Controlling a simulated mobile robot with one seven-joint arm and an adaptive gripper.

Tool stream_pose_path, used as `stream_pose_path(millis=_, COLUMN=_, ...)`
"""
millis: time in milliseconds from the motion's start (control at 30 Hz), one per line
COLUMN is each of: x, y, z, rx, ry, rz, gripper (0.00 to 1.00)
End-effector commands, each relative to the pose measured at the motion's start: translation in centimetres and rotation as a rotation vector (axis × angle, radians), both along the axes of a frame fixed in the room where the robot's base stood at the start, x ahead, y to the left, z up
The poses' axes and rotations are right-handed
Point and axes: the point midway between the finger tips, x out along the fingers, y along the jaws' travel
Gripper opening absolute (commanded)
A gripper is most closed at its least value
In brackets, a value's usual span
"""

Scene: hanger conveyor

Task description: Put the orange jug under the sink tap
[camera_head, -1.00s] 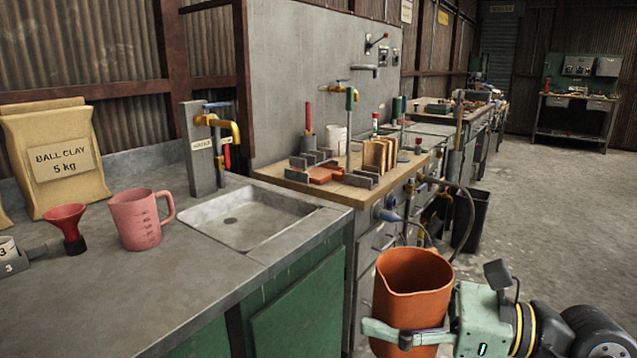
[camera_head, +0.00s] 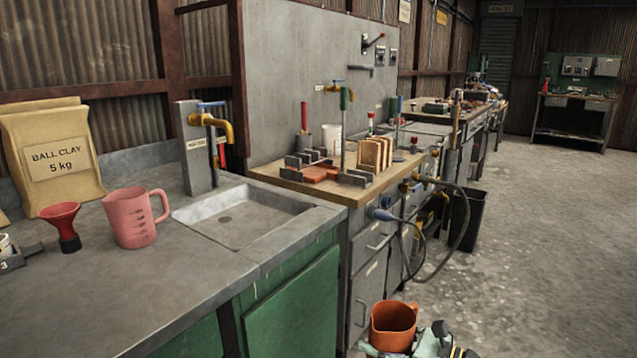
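The orange jug (camera_head: 393,328) is at the bottom edge of the head view, in front of the bench drawers and lower than the worktop. Its open rim faces up. My gripper (camera_head: 402,352) is around the jug's lower part and looks shut on it; the fingers are mostly cut off by the frame edge. The sink (camera_head: 262,222) is a shallow grey basin set in the worktop, and it looks empty. The yellow sink tap (camera_head: 219,126) with a blue handle sticks out from a grey post above the basin's back left corner.
A pink measuring jug (camera_head: 133,218) stands left of the sink, beside a red funnel (camera_head: 62,222) and a ball clay bag (camera_head: 55,160). A wooden board (camera_head: 335,190) with tools lies right of the sink. A hose (camera_head: 432,260) hangs at the bench front. The floor at right is clear.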

Motion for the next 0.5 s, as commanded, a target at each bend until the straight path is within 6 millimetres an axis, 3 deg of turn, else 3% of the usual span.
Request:
stream_pose_path(millis=33, x=0.6, y=0.8, z=-3.1, rx=0.009, ry=0.011, rz=-0.011, gripper=0.40)
stream_pose_path(millis=167, x=1.6, y=2.7, z=-10.7, rx=0.008, ry=0.011, rz=-0.045, gripper=0.40)
stream_pose_path(millis=300, x=1.3, y=5.5, z=-18.6, rx=0.007, ry=0.011, rz=-0.064, gripper=0.40)
stream_pose_path(millis=500, x=-0.8, y=9.4, z=-27.6, rx=0.005, ry=0.006, rz=-0.064, gripper=0.40)
